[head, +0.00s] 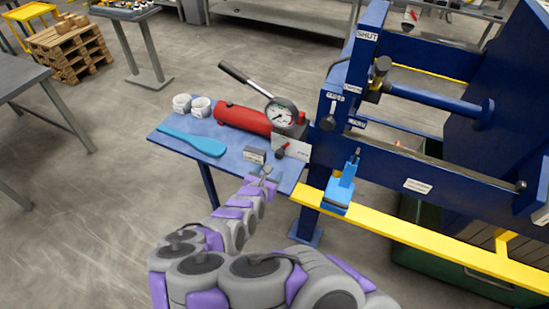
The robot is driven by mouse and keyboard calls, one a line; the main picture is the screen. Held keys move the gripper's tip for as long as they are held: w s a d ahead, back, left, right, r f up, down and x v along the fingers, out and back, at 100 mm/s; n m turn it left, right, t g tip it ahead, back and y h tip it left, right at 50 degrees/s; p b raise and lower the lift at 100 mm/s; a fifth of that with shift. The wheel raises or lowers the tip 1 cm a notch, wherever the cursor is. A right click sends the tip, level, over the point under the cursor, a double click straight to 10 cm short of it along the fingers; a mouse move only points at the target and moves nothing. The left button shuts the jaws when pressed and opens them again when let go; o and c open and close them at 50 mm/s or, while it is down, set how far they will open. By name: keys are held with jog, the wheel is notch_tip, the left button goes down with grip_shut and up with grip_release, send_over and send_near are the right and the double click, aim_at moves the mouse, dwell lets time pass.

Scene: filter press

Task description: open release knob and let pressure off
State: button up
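A red hand pump (243,118) lies on the blue side table, with a black-gripped lever (233,72) raised to the upper left. A round white pressure gauge (281,112) stands at its right end; its reading is too small to tell. A small dark knob with a red part (281,151) sits below the gauge, in front of a pale label plate (292,146); it looks like the release knob. My gripper (266,172) is low over the table's front edge, just nearer and left of this knob, apparently apart from it. Its finger gap is too small to judge.
The blue table (175,126) also holds a light-blue paddle (193,141), two white rolls (191,105) and a small grey block (254,155) beside my gripper. The blue press frame (365,55) and yellow rail (400,229) stand close on the right. Open floor lies left.

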aim_at(278, 156)
jog(key=w+d, duration=0.2)
jog(key=w, duration=0.1)
jog(key=shift+d+f+b, duration=0.2)
jog(key=shift+f+b, duration=0.15)
jog(key=shift+n, duration=0.3)
jog(key=w+f, duration=0.1)
jog(key=w+a+f+b, duration=0.1)
jog(key=w, duration=0.1)
jog(key=w+a+f, duration=0.1)
jog(key=w, duration=0.1)
jog(key=shift+a, duration=0.1)
jog(key=w+d, duration=0.2)
jog(key=w+d+b, duration=0.1)
jog(key=shift+w+d+f, duration=0.25)
jog(key=shift+f, duration=0.05)
jog(key=shift+a+f, duration=0.1)
jog(key=shift+a, duration=0.75)
jog(key=shift+a+t, duration=0.25)
jog(key=shift+t, duration=0.05)
jog(key=shift+c, duration=1.4)
jog(key=shift+d, duration=0.75)
jog(key=c, duration=0.5)
jog(key=shift+c, duration=0.5)
jog(key=shift+a, duration=0.3)
jog(key=shift+c, duration=0.9)
